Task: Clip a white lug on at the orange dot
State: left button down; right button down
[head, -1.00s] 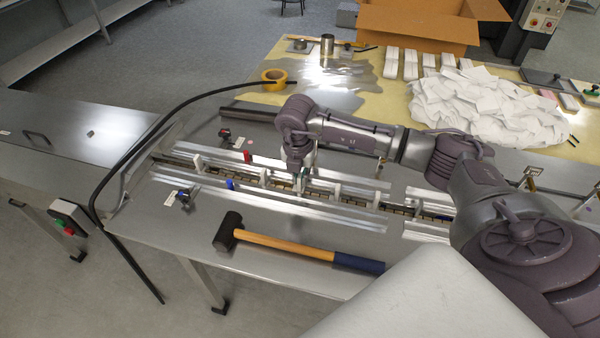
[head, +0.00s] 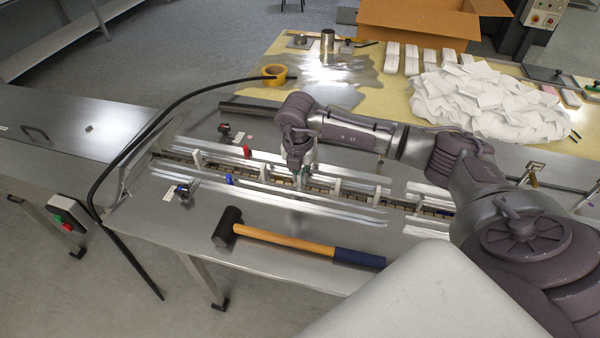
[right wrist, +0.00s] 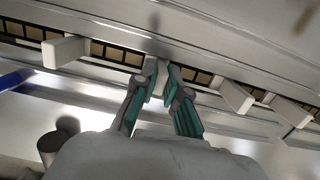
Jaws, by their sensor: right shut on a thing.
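My right gripper (head: 301,180) is over the chain channel (head: 318,188) in the middle of the steel bed. In the right wrist view its green-padded fingers (right wrist: 161,78) are closed on a white lug (right wrist: 159,76), mostly hidden between the tips, at the dark chain (right wrist: 108,51). I cannot tell whether this lug is seated. Other white lugs stand upright along the chain: one on the left (right wrist: 66,51) and two on the right (right wrist: 236,96), (right wrist: 290,110) in the wrist view. I cannot make out the orange dot. My left gripper is not in view.
A hammer (head: 300,246) lies on the bed in front of the channel. Metal guide rails (head: 270,198) flank the chain. Blue (head: 229,179) and red (head: 247,151) parts stand near it. A pile of white packets (head: 490,105) lies behind on the yellow table.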

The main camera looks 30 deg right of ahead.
jog(key=shift+s+f, duration=0.1)
dwell(0.8)
jog(key=c, duration=1.1)
grip_release()
jog(key=shift+c, duration=0.2)
jog(key=shift+r, duration=0.3)
notch_tip(320, 180, up, 11)
jog(key=a, duration=0.1)
jog(key=shift+s+r, duration=0.15)
jog(key=shift+s, duration=0.25)
